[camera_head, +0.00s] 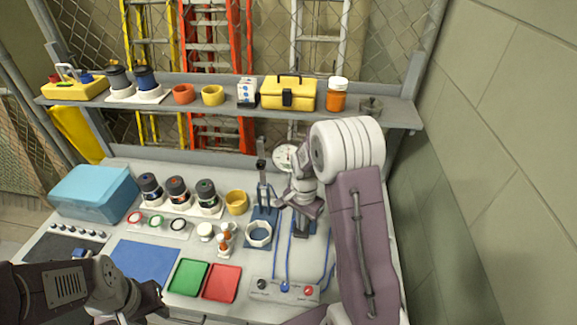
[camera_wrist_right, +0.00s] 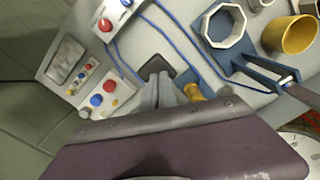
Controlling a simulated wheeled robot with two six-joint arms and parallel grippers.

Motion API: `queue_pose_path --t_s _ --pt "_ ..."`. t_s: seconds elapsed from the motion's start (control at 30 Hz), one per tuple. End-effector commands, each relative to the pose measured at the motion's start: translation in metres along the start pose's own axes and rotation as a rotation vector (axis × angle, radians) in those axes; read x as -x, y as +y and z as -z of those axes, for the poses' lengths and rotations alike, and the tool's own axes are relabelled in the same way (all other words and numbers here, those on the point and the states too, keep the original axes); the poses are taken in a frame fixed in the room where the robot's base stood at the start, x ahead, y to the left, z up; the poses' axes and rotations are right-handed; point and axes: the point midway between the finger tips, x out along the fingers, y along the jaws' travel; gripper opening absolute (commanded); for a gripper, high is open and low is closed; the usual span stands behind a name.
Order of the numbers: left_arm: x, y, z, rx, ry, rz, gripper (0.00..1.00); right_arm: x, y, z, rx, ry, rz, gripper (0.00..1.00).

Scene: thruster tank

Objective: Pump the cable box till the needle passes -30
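A white round gauge (camera_head: 285,155) stands at the back of the bench, partly covered by my right arm; its needle is too small to read. Part of its dial (camera_wrist_right: 303,150) shows at the lower right of the right wrist view. A pale control box with knobs (camera_head: 262,285), joined to blue cables, lies at the bench front. My right gripper (camera_head: 308,212) points down beside the gauge, above a dark base (camera_wrist_right: 157,67). Its grey fingers (camera_wrist_right: 160,95) look close together; a grip is unclear. My left gripper (camera_head: 150,297) is low at the front left, its opening unclear.
A blue stand with an upright post (camera_head: 262,178) and a blue-white ring (camera_head: 259,234) are left of my right gripper. A yellow cup (camera_head: 237,202), several jars, green tray (camera_head: 188,277) and red tray (camera_head: 222,283) stand further left. A shelf (camera_head: 215,98) crosses behind.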

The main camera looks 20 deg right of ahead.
Motion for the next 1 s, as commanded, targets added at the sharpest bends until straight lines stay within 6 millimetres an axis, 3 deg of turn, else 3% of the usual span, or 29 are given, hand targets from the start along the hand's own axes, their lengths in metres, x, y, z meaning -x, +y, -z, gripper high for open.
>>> queue_pose_path --t_s 0.03,0.4,0.57,1.0 --pt "-0.009 0.000 -0.001 0.000 0.000 0.000 0.36 -0.011 -0.001 0.001 0.000 0.003 0.002 0.00" --pt "-0.035 -0.001 -0.004 0.000 0.000 0.000 0.36 -0.049 0.000 0.001 0.000 0.001 0.000 0.00" --pt "-0.020 0.000 -0.002 0.000 0.000 0.000 0.36 -0.033 0.000 0.001 0.000 0.001 0.000 0.00" --pt "0.059 0.001 0.006 0.000 0.000 0.000 0.36 0.056 0.000 0.001 0.000 0.001 0.000 0.00"
